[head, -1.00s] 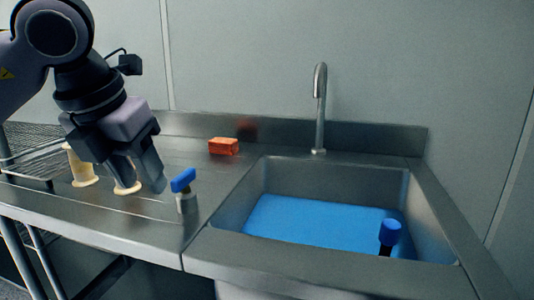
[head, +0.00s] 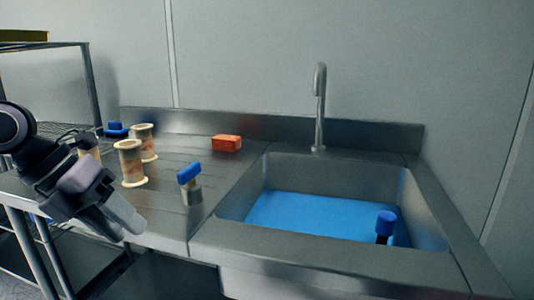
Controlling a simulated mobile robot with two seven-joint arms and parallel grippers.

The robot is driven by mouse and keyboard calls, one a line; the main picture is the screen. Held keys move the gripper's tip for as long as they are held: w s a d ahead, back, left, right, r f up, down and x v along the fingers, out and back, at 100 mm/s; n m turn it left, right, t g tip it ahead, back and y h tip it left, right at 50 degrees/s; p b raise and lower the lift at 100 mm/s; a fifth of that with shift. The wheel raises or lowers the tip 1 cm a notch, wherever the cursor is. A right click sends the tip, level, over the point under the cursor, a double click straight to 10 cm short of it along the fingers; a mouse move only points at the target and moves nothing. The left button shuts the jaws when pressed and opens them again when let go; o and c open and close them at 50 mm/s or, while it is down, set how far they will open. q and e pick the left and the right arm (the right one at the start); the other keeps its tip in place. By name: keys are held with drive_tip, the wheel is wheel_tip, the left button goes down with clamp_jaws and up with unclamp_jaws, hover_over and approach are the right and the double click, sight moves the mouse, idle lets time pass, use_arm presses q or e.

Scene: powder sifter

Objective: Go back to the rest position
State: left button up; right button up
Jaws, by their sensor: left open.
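My left gripper (head: 128,228) is at the lower left in the head view, over the front edge of the steel counter, with its fingers pointing down and right. It is open and I see nothing between its fingers. It is apart from the beige spool-shaped containers, of which one (head: 131,165) stands upright just behind it and another (head: 146,142) stands farther back. A third beige container (head: 90,152) is partly hidden behind my arm. My right gripper is not in view.
A blue-topped metal piece (head: 190,186) stands on the counter (head: 190,225) right of the containers. A red-orange block (head: 227,143) lies near the back. The sink (head: 285,170) has a faucet (head: 320,105), blue contents and a blue-capped object (head: 386,225). A wire rack (head: 92,85) stands left.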

use_arm(q)
drive_tip(key=s+d+f+n+h, duration=0.2)
drive_tip(key=d+f+h, duration=0.4)
drive_tip(key=d+h, duration=0.15)
drive_tip(key=a+f+n+t+y, duration=0.2)
drive_tip(key=a+f+n+t, duration=0.35)
drive_tip(key=f+n, duration=0.3)
drive_tip(key=a+f+n+t+y, duration=0.3)
drive_tip(key=a+f+n+t, duration=0.25)
drive_tip(key=f+n, duration=0.35)
drive_tip(key=s+a+f+n+g+y, duration=0.5)
drive_tip(key=s+a+f+n+y, duration=0.3)
drive_tip(key=s+f, duration=0.6)
drive_tip(key=d+f+n+t+h, duration=0.2)
drive_tip(key=d+n, duration=0.6)
drive_tip(key=d, duration=0.6)
wheel_tip(320, 180, up, 16)
drive_tip(key=p, duration=1.8)
drive_tip(key=shift+a, duration=0.15)
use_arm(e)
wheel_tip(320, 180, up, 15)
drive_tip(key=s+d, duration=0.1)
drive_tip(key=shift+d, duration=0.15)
